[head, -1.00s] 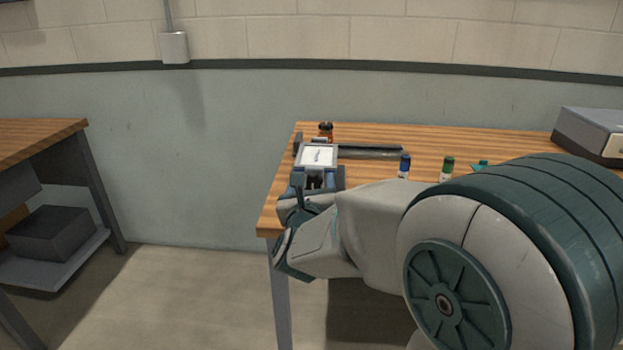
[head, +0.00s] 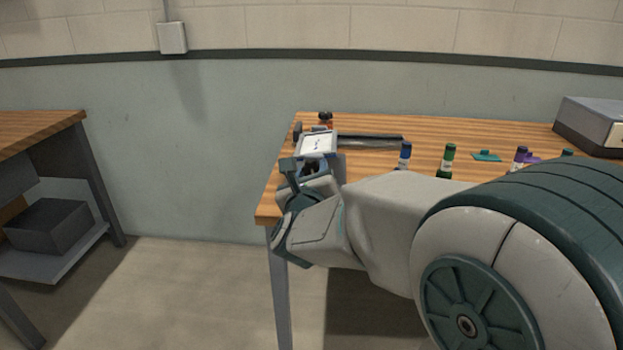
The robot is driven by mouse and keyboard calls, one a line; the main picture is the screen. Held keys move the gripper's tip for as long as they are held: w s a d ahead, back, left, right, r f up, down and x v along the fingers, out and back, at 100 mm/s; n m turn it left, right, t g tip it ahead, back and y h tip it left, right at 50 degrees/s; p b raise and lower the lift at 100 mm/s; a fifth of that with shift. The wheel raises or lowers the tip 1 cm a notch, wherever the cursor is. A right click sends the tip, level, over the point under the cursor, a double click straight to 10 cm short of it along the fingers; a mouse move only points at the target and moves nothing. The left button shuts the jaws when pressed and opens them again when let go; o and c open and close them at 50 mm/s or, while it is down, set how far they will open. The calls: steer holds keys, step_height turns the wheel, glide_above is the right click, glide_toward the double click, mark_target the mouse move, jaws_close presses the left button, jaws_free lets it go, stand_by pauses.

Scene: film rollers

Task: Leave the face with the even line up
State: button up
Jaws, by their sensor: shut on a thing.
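A flat piece with a white face (head: 317,144) and a pale blue-grey rim is at the left end of the wooden table. Its white face is turned up and towards me, with small dark marks on it that are too small to read. My gripper (head: 314,165) is just below and in front of it, shut on it. The fingertips are mostly hidden by the piece and my wrist. I cannot tell whether the piece touches the table, or whether any line on it is even.
A long dark bar or tray (head: 372,141) and a small orange-black item (head: 325,120) lie behind. Blue (head: 404,156), green (head: 447,161) and purple (head: 518,158) markers stand to the right. A teal piece (head: 487,156) lies flat. A grey box (head: 592,127) is back right.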

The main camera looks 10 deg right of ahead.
steer(key=n+b, duration=0.2)
steer(key=n, duration=0.1)
steer(key=shift+f+n, duration=0.15)
steer(key=shift+n, duration=0.15)
steer(key=n+b, duration=0.1)
steer(key=n, duration=0.2)
steer(key=shift+n+b, duration=0.3)
steer(key=shift+b, duration=0.05)
steer(key=n, duration=0.4)
steer(key=shift+n, duration=0.3)
steer(key=shift+a+n, duration=0.1)
steer(key=shift+n, duration=1.8)
steer(key=o, duration=1)
